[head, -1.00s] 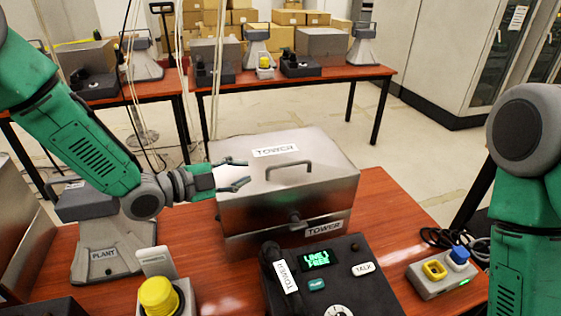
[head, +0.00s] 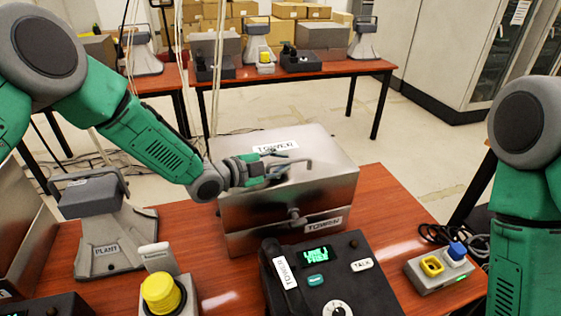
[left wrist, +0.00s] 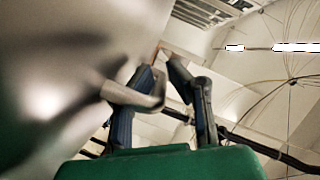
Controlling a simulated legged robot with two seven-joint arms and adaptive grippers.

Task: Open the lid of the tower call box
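The tower call box (head: 290,205) is a grey metal case on the red-brown table, with a TOWER label on its top and another on its front. Its lid (head: 325,160) is down. A bar handle (head: 308,166) stands on the lid, and its grey bar also shows in the left wrist view (left wrist: 132,96). My left gripper (head: 283,165) is at the handle's left part, above the lid. Its fingers (left wrist: 165,62) are apart, with the bent handle bar close to them and partly overlapping one finger. Firm contact cannot be told. My right gripper is out of view.
In front of the box are a black phone unit (head: 330,270) with a handset and a grey button box (head: 440,272). A yellow button (head: 162,293) and a PLANT speaker (head: 105,235) stand left. Another table (head: 285,78) with similar devices is behind.

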